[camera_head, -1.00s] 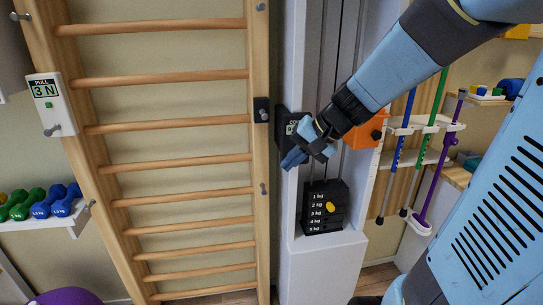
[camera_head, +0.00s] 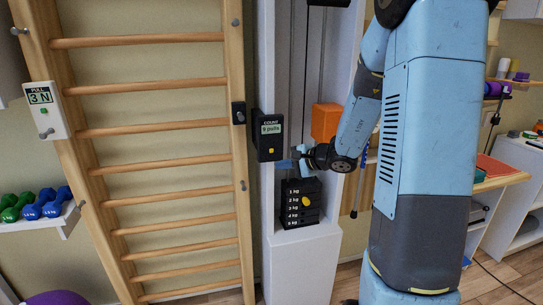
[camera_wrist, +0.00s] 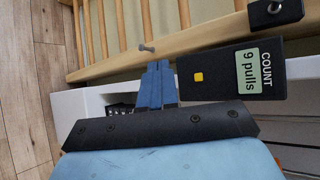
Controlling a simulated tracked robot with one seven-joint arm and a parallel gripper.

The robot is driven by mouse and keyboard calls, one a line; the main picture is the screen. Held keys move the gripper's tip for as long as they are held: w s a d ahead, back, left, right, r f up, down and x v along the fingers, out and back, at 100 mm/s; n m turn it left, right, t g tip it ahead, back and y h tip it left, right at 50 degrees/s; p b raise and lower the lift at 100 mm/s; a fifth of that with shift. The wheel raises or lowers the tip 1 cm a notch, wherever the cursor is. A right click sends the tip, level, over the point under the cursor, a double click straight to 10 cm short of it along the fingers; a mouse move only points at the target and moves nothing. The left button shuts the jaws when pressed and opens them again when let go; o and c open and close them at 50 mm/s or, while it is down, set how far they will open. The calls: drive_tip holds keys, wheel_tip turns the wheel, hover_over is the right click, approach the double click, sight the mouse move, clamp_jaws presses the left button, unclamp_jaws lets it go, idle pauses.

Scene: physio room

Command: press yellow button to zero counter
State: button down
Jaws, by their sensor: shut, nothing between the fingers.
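The counter (camera_head: 268,136) is a black box on the front of the white column, and its display reads "9 pulls" under the word COUNT. Its small yellow button (camera_head: 271,150) sits below the display. In the wrist view the counter (camera_wrist: 225,92) lies turned on its side, with the square yellow button (camera_wrist: 199,77) at its left end, nearest the fingers. My gripper (camera_head: 279,164) is shut and empty, its blue fingers just below the counter. In the wrist view my gripper (camera_wrist: 158,68) points past the counter's left side, apart from the button.
A weight stack (camera_head: 289,210) with a yellow pin stands below my gripper. An orange box (camera_head: 325,122) is on the column's right. Wooden wall bars (camera_head: 150,161) stand at the left, with a pull gauge (camera_head: 45,110) reading 3 N. Dumbbells (camera_head: 42,205) lie on a shelf.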

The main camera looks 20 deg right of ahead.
sight(271, 151)
drive_tip(key=shift+d+f, duration=0.25)
drive_tip(key=shift+d, duration=0.05)
drive_tip(key=shift+w, duration=4.45)
drive_tip(key=shift+w, duration=0.1)
drive_tip(key=shift+w+r, duration=0.15)
drive_tip(key=shift+w, duration=0.15)
drive_tip(key=shift+w, duration=0.45)
drive_tip(key=shift+s, duration=0.9)
